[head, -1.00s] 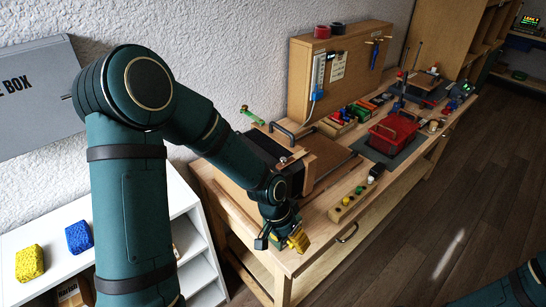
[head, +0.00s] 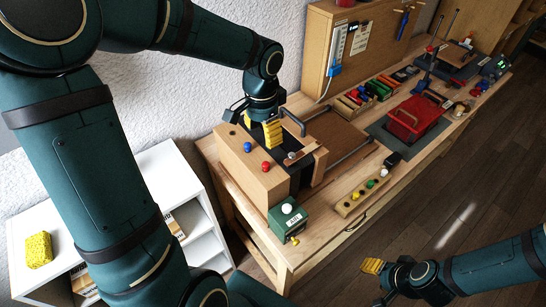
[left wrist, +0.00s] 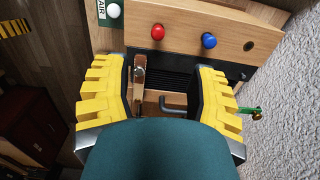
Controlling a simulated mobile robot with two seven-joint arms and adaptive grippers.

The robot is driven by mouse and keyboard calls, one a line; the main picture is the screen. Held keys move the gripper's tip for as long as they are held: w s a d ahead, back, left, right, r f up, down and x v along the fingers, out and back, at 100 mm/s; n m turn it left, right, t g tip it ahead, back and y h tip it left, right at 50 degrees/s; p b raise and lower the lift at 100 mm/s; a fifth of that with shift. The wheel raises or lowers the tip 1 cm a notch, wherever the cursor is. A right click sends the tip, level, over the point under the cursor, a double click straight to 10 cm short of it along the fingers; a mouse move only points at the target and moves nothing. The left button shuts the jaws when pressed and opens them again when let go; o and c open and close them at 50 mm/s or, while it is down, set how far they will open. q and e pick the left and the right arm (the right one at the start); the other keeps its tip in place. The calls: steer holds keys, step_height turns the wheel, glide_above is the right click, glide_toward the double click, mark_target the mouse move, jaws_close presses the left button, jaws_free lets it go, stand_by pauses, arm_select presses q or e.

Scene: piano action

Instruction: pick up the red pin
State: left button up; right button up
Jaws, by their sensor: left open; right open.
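The red pin (head: 266,166) has a round red head and stands on the light wooden box (head: 262,185) at the near left end of the bench. It also shows in the left wrist view (left wrist: 158,31), at the top middle, beyond the fingertips. My left gripper (head: 272,133) is open above the box's back part, behind and apart from the red pin. In the left wrist view its yellow fingers (left wrist: 155,72) are wide apart with no pin between them. My right gripper (head: 373,266) is open and empty, off the bench at the lower right.
A blue pin (head: 247,147) stands behind the red one. A green box (head: 287,220) with a white ball stands in front. A wooden strip (head: 361,195) holds several pins. A metal handle (head: 294,121) rises near my left gripper.

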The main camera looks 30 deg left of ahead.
mark_target(266, 163)
arm_select(q)
steer(key=f, duration=0.7)
steer(key=shift+s+f+b, duration=0.1)
steer(key=shift+s+b, duration=0.2)
steer(key=shift+w+d+f, duration=0.1)
steer(key=shift+w+f, duration=0.1)
steer(key=shift+f, duration=1.3)
steer(key=shift+w+d+f, duration=0.1)
steer(key=shift+w+f, duration=0.05)
steer(key=shift+f, duration=1.3)
jaws_close()
